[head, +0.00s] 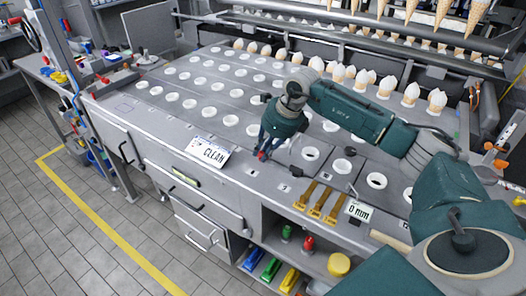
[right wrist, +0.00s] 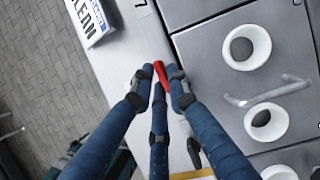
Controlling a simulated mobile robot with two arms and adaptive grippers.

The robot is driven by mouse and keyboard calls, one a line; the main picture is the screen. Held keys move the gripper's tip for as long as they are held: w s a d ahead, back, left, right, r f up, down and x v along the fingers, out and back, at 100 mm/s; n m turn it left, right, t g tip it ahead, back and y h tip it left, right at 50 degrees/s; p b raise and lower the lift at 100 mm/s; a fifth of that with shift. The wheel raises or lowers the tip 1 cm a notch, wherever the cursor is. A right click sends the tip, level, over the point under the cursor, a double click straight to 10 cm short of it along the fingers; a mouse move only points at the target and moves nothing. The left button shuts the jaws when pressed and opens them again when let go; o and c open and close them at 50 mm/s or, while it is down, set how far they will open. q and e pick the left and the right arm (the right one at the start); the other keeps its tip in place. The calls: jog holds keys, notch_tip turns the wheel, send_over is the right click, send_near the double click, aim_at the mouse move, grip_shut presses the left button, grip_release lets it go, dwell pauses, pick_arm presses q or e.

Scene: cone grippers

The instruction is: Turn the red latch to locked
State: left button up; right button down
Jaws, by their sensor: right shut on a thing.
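The red latch (right wrist: 160,73) shows in the right wrist view as a short red bar between my fingertips, at the edge of a grey panel. Its base is partly hidden by the fingers, and I cannot tell whether it is locked. In the head view only a small bit of red (head: 262,155) shows at the fingertips. My right gripper (head: 267,151) points down at the front edge of the worktop. In the right wrist view its blue fingers (right wrist: 161,88) are closed around the latch. My left gripper is not in view.
A CLEAN sign (head: 208,152) lies left of the gripper. Yellow clamps (head: 318,202) and a 0 mm sign (head: 360,210) lie to the right. Panels with white-ringed holes cover the worktop. A metal handle (right wrist: 268,92) is close to the latch. Cones line the back.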

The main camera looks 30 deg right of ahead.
jog(key=n+y+b, duration=0.1)
jog(key=n, duration=0.2)
jog(key=shift+w+d+n+g+b, duration=0.1)
jog(key=shift+d+n+g+b, duration=0.05)
jog(key=shift+n+g+b, duration=0.2)
jog(key=n, duration=0.2)
jog(key=n+g+y+b, duration=0.1)
jog(key=n, duration=0.1)
jog(key=shift+d+n+g, duration=0.1)
jog(key=shift+n+g, duration=0.15)
jog(key=n+g, duration=0.1)
jog(key=n, duration=0.1)
jog(key=n+b, duration=0.1)
jog(key=n, duration=0.1)
jog(key=shift+w+d+g, duration=0.1)
jog(key=shift+w+g, duration=0.05)
jog(key=shift+g, duration=0.25)
jog(key=shift+w+d+n+g+b, duration=0.1)
jog(key=shift+n+g+b, duration=0.5)
jog(key=shift+n, duration=1.6)
jog(key=c, duration=1.7)
grip_release()
jog(key=shift+r, duration=0.1)
